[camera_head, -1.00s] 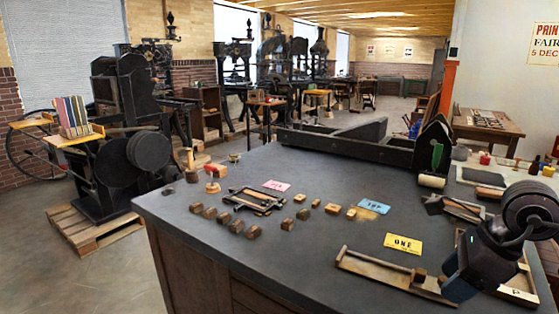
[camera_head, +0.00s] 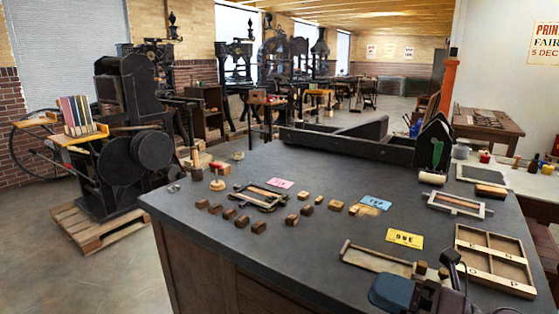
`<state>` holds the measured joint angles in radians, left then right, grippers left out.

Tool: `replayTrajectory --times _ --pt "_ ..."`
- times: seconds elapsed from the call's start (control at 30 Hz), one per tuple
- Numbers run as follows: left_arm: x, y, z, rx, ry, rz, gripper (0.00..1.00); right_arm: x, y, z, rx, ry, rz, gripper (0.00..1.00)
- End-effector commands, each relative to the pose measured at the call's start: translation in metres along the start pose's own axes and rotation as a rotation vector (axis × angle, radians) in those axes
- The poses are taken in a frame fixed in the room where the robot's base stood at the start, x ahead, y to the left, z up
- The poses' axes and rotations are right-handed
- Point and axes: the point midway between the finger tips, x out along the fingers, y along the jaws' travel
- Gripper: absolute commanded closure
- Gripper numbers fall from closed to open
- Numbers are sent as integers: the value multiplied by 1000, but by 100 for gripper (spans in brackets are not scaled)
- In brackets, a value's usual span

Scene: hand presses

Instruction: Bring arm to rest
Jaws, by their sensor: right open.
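My right gripper (camera_head: 428,294) is low at the bottom edge of the head view, in front of the near end of a long wooden tray (camera_head: 375,258). It is open, and I see nothing held in it. Its dark body partly hides the tray's near end, and the picture's bottom edge cuts it off. A small wooden block (camera_head: 421,268) stands at that end of the tray, close beyond the gripper; I cannot tell whether they touch. My left gripper is not in view.
The dark worktop (camera_head: 320,245) holds several small wooden blocks (camera_head: 258,227), a yellow card (camera_head: 405,238), a blue card (camera_head: 376,203), a pink card (camera_head: 281,183) and a divided wooden frame (camera_head: 495,258). A black press (camera_head: 128,150) stands left. The worktop's front-left area is bare.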

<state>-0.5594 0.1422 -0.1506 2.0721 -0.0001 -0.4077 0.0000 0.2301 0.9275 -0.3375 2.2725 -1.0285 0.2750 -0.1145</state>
Motion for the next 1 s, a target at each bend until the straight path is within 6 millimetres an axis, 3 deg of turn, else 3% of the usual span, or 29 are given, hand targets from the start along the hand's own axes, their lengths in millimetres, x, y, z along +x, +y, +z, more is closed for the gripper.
replayTrajectory --times 0.27,0.47,0.57,0.73,0.9,1.0 --pt "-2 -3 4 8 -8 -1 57 -41 -30 18 488 -568 4 51" --pt "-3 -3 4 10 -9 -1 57 -95 -76 6 838 -967 -89 51" --pt "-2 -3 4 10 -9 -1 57 -126 -100 -15 1014 -1159 -162 51" --pt "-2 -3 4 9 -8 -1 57 -177 -133 -72 1309 -1468 -330 51" --pt "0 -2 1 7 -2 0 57 -217 -146 -140 1570 -1716 -524 51" --pt "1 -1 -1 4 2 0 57 -229 -145 -170 1672 -1805 -613 51"
